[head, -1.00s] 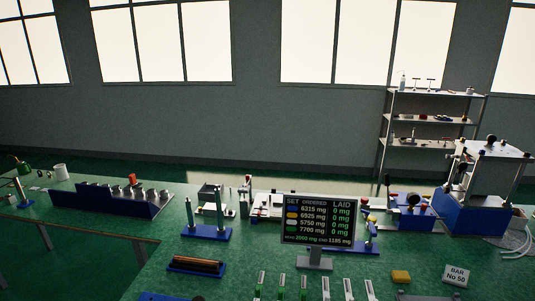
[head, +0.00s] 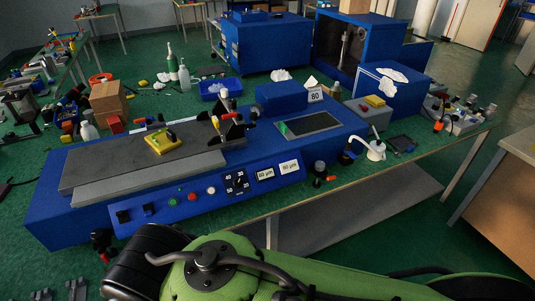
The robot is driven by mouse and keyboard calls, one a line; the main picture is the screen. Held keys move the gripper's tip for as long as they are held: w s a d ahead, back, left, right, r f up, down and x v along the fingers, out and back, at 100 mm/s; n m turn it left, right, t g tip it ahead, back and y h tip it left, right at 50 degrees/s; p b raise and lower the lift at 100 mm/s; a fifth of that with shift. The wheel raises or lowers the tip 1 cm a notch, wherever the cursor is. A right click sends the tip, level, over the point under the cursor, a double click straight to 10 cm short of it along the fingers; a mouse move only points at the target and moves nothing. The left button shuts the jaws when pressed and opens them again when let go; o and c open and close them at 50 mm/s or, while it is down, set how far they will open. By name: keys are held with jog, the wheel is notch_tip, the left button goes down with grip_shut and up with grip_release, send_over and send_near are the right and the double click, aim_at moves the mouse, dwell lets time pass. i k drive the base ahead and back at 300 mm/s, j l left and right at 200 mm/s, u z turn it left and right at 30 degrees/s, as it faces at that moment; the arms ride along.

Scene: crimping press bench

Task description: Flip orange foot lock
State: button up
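A blue bench machine (head: 225,185) with a grey top plate stands on the green bench. At its front right corner is a dark round foot (head: 319,167) with a small orange piece (head: 331,178) beside it. At its front left corner is a black foot part (head: 101,239) with a small red-orange piece (head: 104,258) below it. Both pieces are too small to tell which way they are flipped, or which is the orange foot lock. My green arm crosses the bottom of the head view. My gripper does not show.
A yellow block (head: 161,142) lies on the machine's plate. A white pot with a spout (head: 376,151) stands to its right. Another orange piece (head: 438,126) shows at the far right of the bench. A cardboard box (head: 108,100) and bottles stand behind. The floor at right is open.

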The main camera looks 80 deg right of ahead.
aim_at(323, 176)
jog(key=l+z, duration=0.1)
jog(key=z, duration=3.1)
jog(key=i+u, duration=0.4)
jog(key=i+j+u, duration=0.1)
jog(key=u, duration=0.35)
jog(key=i+l, duration=0.05)
jog(key=i, duration=0.05)
